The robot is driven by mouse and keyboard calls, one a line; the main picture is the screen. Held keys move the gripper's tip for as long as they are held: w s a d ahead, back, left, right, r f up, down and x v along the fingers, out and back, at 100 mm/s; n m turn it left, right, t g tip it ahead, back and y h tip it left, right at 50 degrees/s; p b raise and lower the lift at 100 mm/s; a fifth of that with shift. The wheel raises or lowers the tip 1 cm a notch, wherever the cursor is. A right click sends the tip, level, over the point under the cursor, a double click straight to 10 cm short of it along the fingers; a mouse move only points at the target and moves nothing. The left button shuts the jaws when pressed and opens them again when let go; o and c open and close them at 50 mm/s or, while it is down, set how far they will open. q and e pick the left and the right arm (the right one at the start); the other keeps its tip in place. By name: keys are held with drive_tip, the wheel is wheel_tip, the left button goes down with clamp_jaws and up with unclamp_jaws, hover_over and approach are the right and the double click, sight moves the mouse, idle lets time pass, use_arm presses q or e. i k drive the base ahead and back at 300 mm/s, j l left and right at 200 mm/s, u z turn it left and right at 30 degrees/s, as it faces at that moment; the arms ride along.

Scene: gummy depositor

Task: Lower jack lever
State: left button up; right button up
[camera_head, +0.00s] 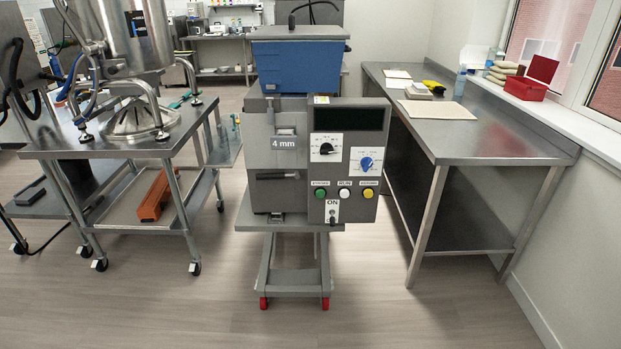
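The gummy depositor (279,157) stands in the middle, with a blue hopper (297,66) on top and a control panel (346,160) on its right front. It rests on a grey wheeled stand (292,284) with red feet or wheels (263,303) at the front. I cannot make out a jack lever for certain in this view; it may be hidden behind or under the machine. A small toggle switch (333,217) marked ON sits low on the panel. Neither of my grippers is in view.
A steel cart (107,150) with a metal vessel (127,35) stands at the left, an orange-brown object (155,196) on its lower shelf. A long steel table (487,150) runs along the right wall. The floor (330,330) in front is clear.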

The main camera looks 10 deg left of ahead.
sight(278, 176)
drive_tip(key=j+z, duration=0.15)
drive_tip(key=z, duration=0.2)
drive_tip(key=i+j+z, duration=0.1)
drive_tip(key=z, duration=0.3)
drive_tip(key=j+z, duration=0.9)
drive_tip(key=j, duration=0.25)
drive_tip(key=k+j+z, duration=0.15)
drive_tip(key=j, duration=0.3)
drive_tip(key=k+j+z, duration=0.2)
drive_tip(key=j, duration=0.25)
drive_tip(key=k+j, duration=0.1)
drive_tip(key=j, duration=0.35)
drive_tip(key=k+j, duration=0.1)
drive_tip(key=j, duration=0.35)
drive_tip(key=k+j+z, duration=0.1)
drive_tip(key=j, duration=0.35)
drive_tip(key=k+j, duration=0.1)
drive_tip(key=j, duration=0.3)
